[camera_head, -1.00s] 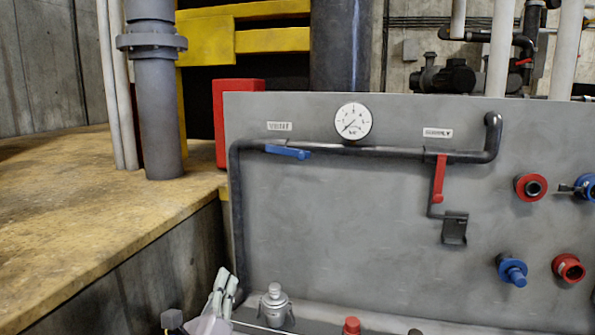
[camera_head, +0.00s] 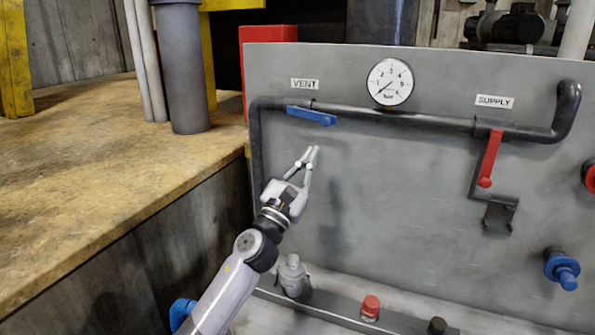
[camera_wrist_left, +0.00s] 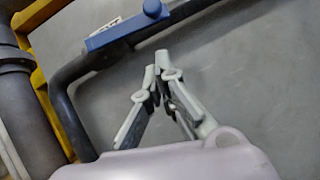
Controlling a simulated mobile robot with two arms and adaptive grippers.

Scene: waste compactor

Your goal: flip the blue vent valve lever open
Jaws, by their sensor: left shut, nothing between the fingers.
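The blue vent valve lever (camera_head: 311,115) sits on the dark pipe below the VENT label (camera_head: 305,84), lying nearly along the pipe and tilted slightly down to the right. It also shows at the top of the left wrist view (camera_wrist_left: 127,29). My left gripper (camera_head: 312,152) is just below the lever, apart from it, pointing up. Its fingertips are close together with nothing between them; in the left wrist view (camera_wrist_left: 155,76) they point toward the pipe below the lever. My right gripper is not in view.
The dark pipe (camera_head: 430,121) runs across the grey panel (camera_head: 400,200) to a hanging red supply lever (camera_head: 489,160). A pressure gauge (camera_head: 390,82) is above the pipe. Grey, red and black fittings stand along the panel's foot. A yellowish ledge (camera_head: 90,180) lies left.

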